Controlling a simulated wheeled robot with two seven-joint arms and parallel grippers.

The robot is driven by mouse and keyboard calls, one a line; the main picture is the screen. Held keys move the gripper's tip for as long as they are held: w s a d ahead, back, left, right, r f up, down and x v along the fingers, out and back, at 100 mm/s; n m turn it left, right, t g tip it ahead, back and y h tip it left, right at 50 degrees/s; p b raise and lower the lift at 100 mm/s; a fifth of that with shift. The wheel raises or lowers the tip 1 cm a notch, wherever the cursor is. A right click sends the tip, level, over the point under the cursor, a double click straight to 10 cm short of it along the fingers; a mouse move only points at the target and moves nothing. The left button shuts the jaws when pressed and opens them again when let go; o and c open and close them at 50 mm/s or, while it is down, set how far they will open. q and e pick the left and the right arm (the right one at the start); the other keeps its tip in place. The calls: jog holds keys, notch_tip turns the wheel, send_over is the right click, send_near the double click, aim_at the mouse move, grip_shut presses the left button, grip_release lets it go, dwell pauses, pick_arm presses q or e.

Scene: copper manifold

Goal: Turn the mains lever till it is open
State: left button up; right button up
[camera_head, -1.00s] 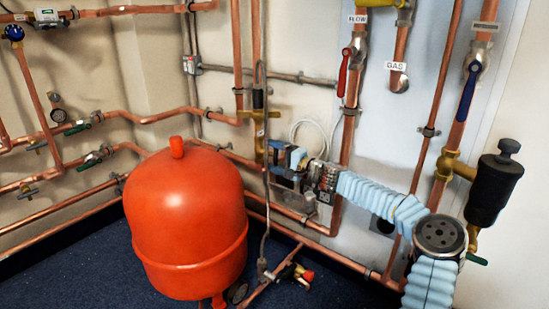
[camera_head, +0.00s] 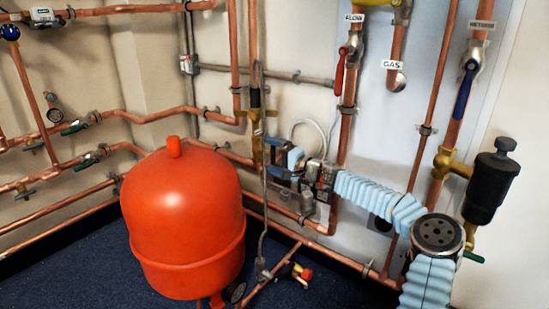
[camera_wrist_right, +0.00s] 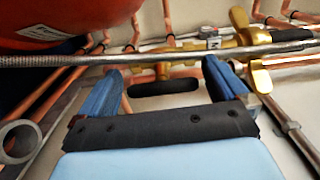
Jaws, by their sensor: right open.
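A brass valve (camera_head: 257,127) sits on the vertical copper pipe behind the red vessel. My right gripper (camera_head: 284,158) is just right of it, at the end of my pale blue sleeved arm. In the right wrist view, the open blue fingers (camera_wrist_right: 163,90) have a black oblong handle (camera_wrist_right: 166,87) on a brass stem between and beyond them. No contact with it is clear. A larger brass valve body (camera_wrist_right: 240,40) and a brass tab (camera_wrist_right: 261,79) lie past the right finger. No label shows which is the mains lever. My left gripper is out of view.
A large red vessel (camera_head: 183,220) stands left of my right arm. A grey braided hose (camera_head: 264,190) hangs close in front of the gripper and crosses the wrist view (camera_wrist_right: 130,58). Red (camera_head: 340,70) and blue (camera_head: 465,88) levers are on the wall pipes.

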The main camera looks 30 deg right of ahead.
jog(key=p+v, duration=0.1)
jog(key=v, duration=1.2)
jog(key=shift+s, duration=0.35)
